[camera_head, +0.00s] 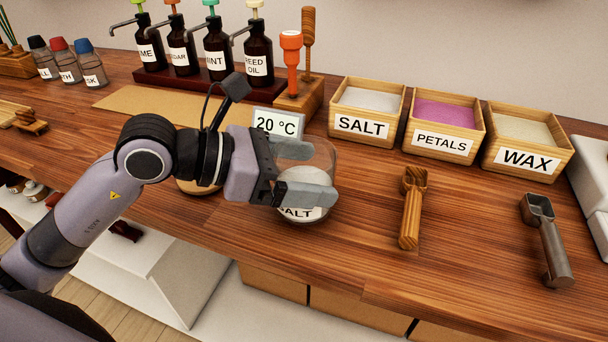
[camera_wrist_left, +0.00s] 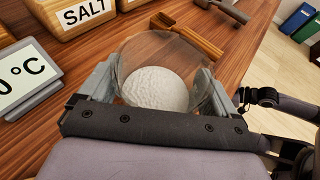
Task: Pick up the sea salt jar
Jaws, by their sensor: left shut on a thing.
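The sea salt jar (camera_head: 303,211) is a clear glass jar with white salt inside and a label ending in "ALT", partly covered by a finger. My left gripper (camera_head: 300,172) is shut on it, with one finger on each side of the glass. In the left wrist view the jar (camera_wrist_left: 157,85) sits between the fingers of the gripper (camera_wrist_left: 155,95), with the white salt heaped inside. The jar looks upright, at or just above the counter; I cannot tell if its base touches. My right gripper is not in view.
A "20 °C" display (camera_head: 278,123) stands close behind the gripper. Wooden boxes of salt (camera_head: 362,126), petals (camera_head: 441,143) and wax (camera_head: 526,160) line the back. A wooden scoop (camera_head: 411,210) and a metal scoop (camera_head: 548,245) lie to the right. Pump bottles (camera_head: 213,55) stand behind left.

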